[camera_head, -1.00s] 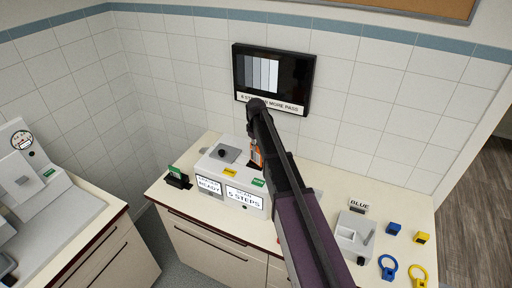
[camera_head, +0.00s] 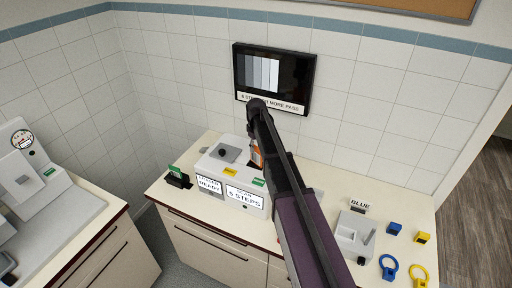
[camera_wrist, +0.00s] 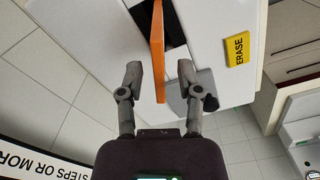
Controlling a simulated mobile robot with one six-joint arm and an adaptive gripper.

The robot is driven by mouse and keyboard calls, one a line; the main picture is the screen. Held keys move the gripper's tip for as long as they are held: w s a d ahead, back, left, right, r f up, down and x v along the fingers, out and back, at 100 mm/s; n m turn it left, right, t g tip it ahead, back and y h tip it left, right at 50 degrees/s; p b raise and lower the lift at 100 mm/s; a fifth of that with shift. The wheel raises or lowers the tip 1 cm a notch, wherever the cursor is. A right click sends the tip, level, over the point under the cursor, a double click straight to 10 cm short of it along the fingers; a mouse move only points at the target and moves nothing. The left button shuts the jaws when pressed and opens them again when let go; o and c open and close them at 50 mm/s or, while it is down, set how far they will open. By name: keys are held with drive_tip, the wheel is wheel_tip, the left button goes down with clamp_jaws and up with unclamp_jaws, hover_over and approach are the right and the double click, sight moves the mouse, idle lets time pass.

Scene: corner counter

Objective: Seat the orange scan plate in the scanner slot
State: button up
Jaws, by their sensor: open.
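The orange scan plate (camera_wrist: 158,60) stands on edge in the wrist view, its far part beside a dark slot in the white scanner. My gripper (camera_wrist: 159,78) is open, with one finger on each side of the plate's near end and gaps on both sides. In the head view only a sliver of the orange plate (camera_head: 256,156) shows behind my arm. Whether the plate is fully down in the slot cannot be told.
A yellow "ERASE" label (camera_wrist: 238,48) is on the scanner. A grey tray unit (camera_head: 354,235), blue and yellow blocks and rings stand to the right. A black holder with a green tag (camera_head: 177,176) stands left of the scanner. A wall screen (camera_head: 273,78) hangs behind.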

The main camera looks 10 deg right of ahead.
drive_tip(key=shift+r+p, duration=4)
drive_tip(key=shift+r, duration=0.1)
drive_tip(key=s+m, duration=0.6)
drive_tip(key=s, duration=2.3)
drive_tip(key=shift+s+d, duration=0.2)
drive_tip(key=shift+d, duration=0.05)
wheel_tip(320, 180, down, 25)
drive_tip(key=b, duration=2.5)
drive_tip(key=shift+a, duration=0.1)
